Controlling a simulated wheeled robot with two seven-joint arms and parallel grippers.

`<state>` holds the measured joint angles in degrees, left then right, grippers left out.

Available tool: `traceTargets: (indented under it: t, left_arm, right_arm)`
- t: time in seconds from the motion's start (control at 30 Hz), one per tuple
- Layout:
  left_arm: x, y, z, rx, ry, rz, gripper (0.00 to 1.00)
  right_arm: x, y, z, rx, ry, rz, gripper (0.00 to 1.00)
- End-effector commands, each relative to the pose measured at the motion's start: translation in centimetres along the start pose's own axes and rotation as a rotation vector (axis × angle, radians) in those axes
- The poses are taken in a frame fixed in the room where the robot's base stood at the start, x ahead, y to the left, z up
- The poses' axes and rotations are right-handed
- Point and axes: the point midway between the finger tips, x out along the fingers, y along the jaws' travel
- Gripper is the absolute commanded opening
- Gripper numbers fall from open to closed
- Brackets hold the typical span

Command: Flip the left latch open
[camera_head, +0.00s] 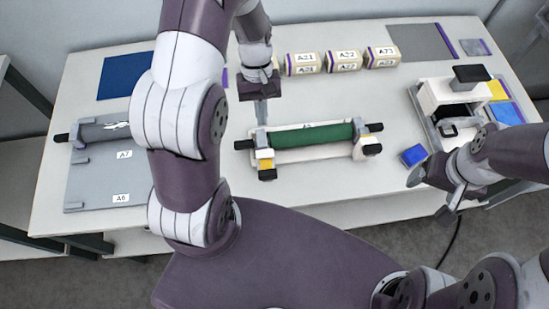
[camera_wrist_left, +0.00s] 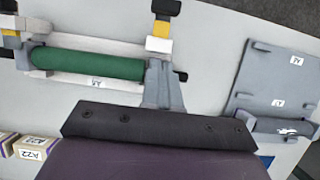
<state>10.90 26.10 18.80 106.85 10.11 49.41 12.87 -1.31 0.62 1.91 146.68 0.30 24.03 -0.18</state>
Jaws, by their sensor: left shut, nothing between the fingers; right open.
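The left latch (camera_head: 265,164), white and yellow with a black end, projects from the front of the left post of the roll stand; it also shows at the top of the left wrist view (camera_wrist_left: 160,38). The stand (camera_head: 310,127) carries a green roll (camera_head: 312,136), also in the left wrist view (camera_wrist_left: 88,66). My left gripper (camera_head: 262,113) is shut and empty, pointing down just behind the left post; its fingers (camera_wrist_left: 162,84) appear beside the roll's left end. Contact cannot be told. My right gripper (camera_head: 449,203) is open and empty at the table's front right.
The right latch (camera_head: 372,149) is at the stand's other end. A grey rack (camera_head: 92,180) with a dark roll lies left. Labelled boxes (camera_head: 342,61) stand behind. A white device (camera_head: 440,98) and a blue block (camera_head: 413,155) are right. Table is clear in front of the stand.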

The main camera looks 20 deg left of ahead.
Motion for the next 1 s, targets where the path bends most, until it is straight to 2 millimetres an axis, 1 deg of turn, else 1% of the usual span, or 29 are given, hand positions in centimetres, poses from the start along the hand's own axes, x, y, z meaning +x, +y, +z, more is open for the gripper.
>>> traceTargets:
  t: [0.13, 0.4, 0.47, 0.5, 0.6, 0.7, 0.8, 1.0]
  left_arm:
    - [2.4, -0.1, 0.2, 0.003, -0.004, -0.004, 0.0]
    - [8.3, -0.1, 0.2, 0.003, -0.003, -0.003, 0.0]
    - [9.4, -0.1, 0.3, 0.004, -0.001, -0.004, 0.0]
    - [9.3, -0.1, 1.2, 0.005, -0.001, -0.003, 0.0]
    - [9.9, -0.1, 2.5, 0.005, 0.001, -0.003, 0.0]
    - [10.4, -0.1, 3.3, 0.004, 0.003, -0.002, 0.0]
    - [10.7, -0.1, 3.7, 0.004, 0.003, -0.002, 0.0]
    - [10.8, -0.1, 3.8, 0.004, 0.004, -0.002, 0.0]
  right_arm:
    - [-0.8, 0.0, -0.1, 0.0, 0.0, 0.0, 0.81]
    - [-2.0, 0.0, -0.2, 0.0, 0.0, 0.0, 0.81]
    - [-2.3, 0.0, -0.3, 0.0, 0.0, 0.0, 0.81]
    - [-2.9, 0.0, -0.3, 0.0, 0.0, 0.0, 0.81]
    - [-3.4, 0.0, -0.4, 0.0, 0.0, 0.0, 0.81]
    - [-3.6, 0.0, -0.4, 0.0, 0.0, 0.0, 0.81]
    - [-3.7, 0.0, -0.4, 0.0, 0.0, 0.0, 0.81]
    - [-3.6, 0.0, -0.4, 0.0, 0.0, 0.0, 0.81]
